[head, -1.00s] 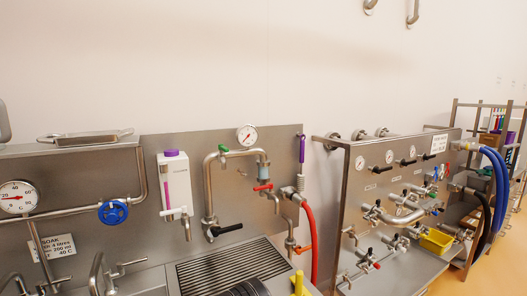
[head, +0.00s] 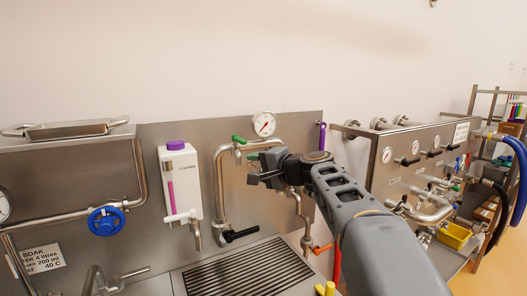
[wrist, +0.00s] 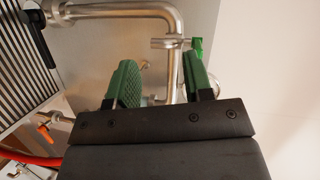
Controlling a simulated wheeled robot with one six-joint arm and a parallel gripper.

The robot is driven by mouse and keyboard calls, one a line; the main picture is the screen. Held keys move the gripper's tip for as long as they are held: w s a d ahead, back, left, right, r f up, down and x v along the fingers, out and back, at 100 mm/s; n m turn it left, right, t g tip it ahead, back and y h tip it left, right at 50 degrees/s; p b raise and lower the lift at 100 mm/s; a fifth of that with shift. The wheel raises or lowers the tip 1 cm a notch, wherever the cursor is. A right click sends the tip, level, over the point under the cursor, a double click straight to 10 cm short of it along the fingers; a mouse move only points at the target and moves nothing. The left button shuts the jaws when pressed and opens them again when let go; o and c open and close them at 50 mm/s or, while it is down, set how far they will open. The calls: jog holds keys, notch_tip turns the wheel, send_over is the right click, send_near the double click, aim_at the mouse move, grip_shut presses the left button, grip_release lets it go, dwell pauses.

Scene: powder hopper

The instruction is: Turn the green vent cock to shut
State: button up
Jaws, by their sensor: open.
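The green vent cock (head: 238,139) sits at the top of the steel pipe loop, left of the round gauge. In the wrist view its green handle (wrist: 198,45) shows at the top, just beyond the tip of the right finger. My gripper (head: 253,168) is open, below and slightly right of the cock in the head view. In the wrist view the green-padded fingers of my gripper (wrist: 160,62) stand apart with nothing held, and pipework shows between them. I cannot tell whether a finger touches the handle.
The pressure gauge (head: 264,124) is close above my gripper. The steel pipe (head: 219,185) runs down to a black lever (head: 241,235). A white dispenser with a purple cap (head: 180,180) hangs to the left. A blue handwheel (head: 106,221) is further left. A slotted drain (head: 250,272) lies below.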

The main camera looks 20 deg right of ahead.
aim_at(244, 144)
jog(key=w+d+r+m+t, duration=0.2)
jog(key=w+d+r, duration=0.1)
jog(key=w+r, duration=0.1)
jog(key=shift+a+p+x, duration=0.2)
jog(key=shift+p+x, duration=0.5)
jog(key=shift+x, duration=1.25)
jog(key=shift+a+p+x, duration=0.2)
jog(key=shift+p+x, duration=0.5)
jog(key=shift+x, duration=1.3)
jog(key=shift+s, duration=0.15)
jog(key=shift+c, duration=0.2)
jog(key=c, duration=0.8)
jog(key=shift+a, duration=0.1)
jog(key=shift+a, duration=0.1)
